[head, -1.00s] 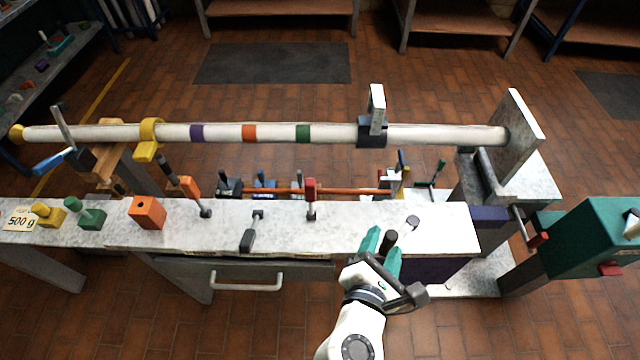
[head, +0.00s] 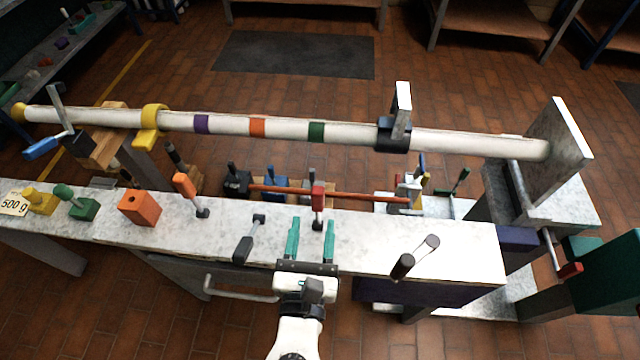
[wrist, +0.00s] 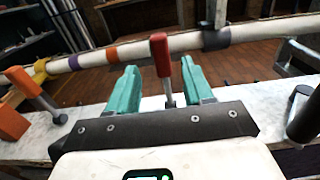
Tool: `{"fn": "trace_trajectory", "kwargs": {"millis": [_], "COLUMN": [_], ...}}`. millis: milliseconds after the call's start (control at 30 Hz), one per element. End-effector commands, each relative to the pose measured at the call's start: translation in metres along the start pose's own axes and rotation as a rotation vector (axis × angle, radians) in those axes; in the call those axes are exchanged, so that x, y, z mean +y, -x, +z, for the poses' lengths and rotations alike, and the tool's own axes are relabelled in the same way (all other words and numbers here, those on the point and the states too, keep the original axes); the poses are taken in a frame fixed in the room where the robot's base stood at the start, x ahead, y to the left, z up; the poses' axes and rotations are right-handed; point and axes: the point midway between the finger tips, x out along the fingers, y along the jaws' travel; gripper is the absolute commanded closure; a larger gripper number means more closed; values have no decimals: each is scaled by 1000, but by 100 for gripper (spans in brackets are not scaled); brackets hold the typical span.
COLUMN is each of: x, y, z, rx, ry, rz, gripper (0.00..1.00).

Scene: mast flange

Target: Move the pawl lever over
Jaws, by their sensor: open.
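A lever with a red handle (head: 318,196) stands upright from the top of the pale bench (head: 462,245); I take it for the pawl lever, though no label shows. My gripper (head: 312,222) has teal fingers, held open and pointing toward it from the bench's near side. In the wrist view the red lever (wrist: 160,55) rises between the two open fingers (wrist: 158,72), with a gap on both sides. No contact with the lever shows. The lever's foot is partly hidden behind my gripper in the wrist view.
A dark-handled lever (head: 248,240) lies left of my gripper and another (head: 404,262) to the right. An orange-handled lever (head: 185,186) and an orange block (head: 139,207) stand further left. A long white mast (head: 350,132) with coloured bands runs behind the bench.

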Motion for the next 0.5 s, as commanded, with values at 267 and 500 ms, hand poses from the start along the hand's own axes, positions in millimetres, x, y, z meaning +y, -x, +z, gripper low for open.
{"fn": "trace_trajectory", "kwargs": {"millis": [267, 500], "x": [-1, -2], "y": [-52, -83], "z": [0, 0], "rx": [0, 1], "ry": [-3, -3], "rz": [-4, -4], "gripper": [49, 49]}}
